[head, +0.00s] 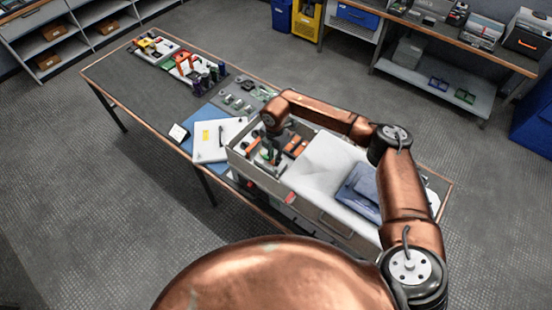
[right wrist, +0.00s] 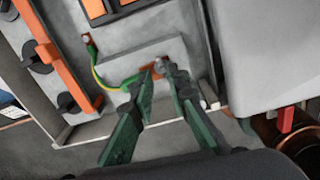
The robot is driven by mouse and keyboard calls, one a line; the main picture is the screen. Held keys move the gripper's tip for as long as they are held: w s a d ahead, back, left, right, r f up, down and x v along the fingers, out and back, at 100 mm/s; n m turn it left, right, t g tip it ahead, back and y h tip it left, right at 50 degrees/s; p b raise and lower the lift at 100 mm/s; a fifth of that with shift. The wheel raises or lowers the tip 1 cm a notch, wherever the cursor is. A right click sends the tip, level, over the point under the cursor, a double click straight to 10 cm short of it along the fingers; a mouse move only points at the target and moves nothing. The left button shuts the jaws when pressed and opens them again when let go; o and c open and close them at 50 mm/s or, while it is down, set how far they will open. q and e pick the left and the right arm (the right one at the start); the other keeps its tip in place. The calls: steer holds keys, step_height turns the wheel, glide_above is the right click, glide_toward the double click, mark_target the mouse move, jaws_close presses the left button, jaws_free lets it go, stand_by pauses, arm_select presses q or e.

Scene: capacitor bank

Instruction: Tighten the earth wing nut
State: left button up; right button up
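My right gripper (head: 270,158) reaches down into the open grey cabinet (head: 238,160) on the table. In the right wrist view its two green fingers (right wrist: 157,76) come close together at the tips over a copper-orange bar (right wrist: 149,80) on a grey block. A small grey piece, possibly the earth wing nut, shows at the tips; the fingers partly hide it. I cannot tell whether they grip it or only stand around it. A green-yellow earth wire (right wrist: 101,76) curves from a terminal at upper left toward the bar. My left gripper is not in view.
Orange bars with black knobs (right wrist: 40,53) stand left of the fingers. The cabinet wall (right wrist: 100,128) and a white panel (right wrist: 265,50) are close by. A white door (head: 215,142) lies left of the cabinet. Blue cloth (head: 362,185) lies at right. Trays with parts (head: 180,60) stand at the table's far end.

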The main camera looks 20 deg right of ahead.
steer(key=shift+o, duration=0.9)
steer(key=shift+s+d+f, duration=0.1)
steer(key=shift+s+f, duration=0.05)
steer(key=shift+f, duration=0.05)
step_height(320, 180, up, 8)
steer(key=shift+r, duration=0.1)
steer(key=shift+c, duration=0.2)
